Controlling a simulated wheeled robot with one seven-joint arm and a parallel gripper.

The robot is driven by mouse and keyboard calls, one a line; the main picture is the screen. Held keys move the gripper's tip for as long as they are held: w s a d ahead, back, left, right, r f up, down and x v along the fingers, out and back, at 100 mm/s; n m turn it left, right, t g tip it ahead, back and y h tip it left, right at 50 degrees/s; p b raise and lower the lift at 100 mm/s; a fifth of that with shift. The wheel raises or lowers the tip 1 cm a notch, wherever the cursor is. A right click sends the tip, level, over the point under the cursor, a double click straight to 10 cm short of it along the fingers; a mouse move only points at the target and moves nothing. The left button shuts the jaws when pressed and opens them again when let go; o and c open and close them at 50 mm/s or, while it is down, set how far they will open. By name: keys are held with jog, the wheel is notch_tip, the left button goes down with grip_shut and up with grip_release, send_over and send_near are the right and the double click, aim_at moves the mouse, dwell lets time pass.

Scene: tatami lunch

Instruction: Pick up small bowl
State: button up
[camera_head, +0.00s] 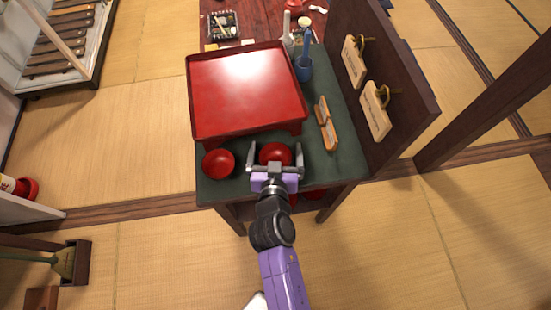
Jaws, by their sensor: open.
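Two small red bowls sit on the dark green table top near its front edge. The left red bowl (218,163) stands clear of my gripper. The other red bowl (275,152) lies between or just beyond the fingers of my gripper (275,151). My gripper is open, with one finger on each side of that bowl in the picture. I cannot tell whether the fingers touch it or how high they are above the table. The gripper's palm hides the area just in front of the bowl.
A large red tray table (248,92) fills the table (218,190) behind the bowls. A dark upright panel (395,60) with hanging wooden tags (375,110) borders the table's right side.

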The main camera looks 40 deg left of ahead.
jog(key=shift+c, duration=0.4)
jog(key=c, duration=1.3)
jog(key=shift+r, duration=0.1)
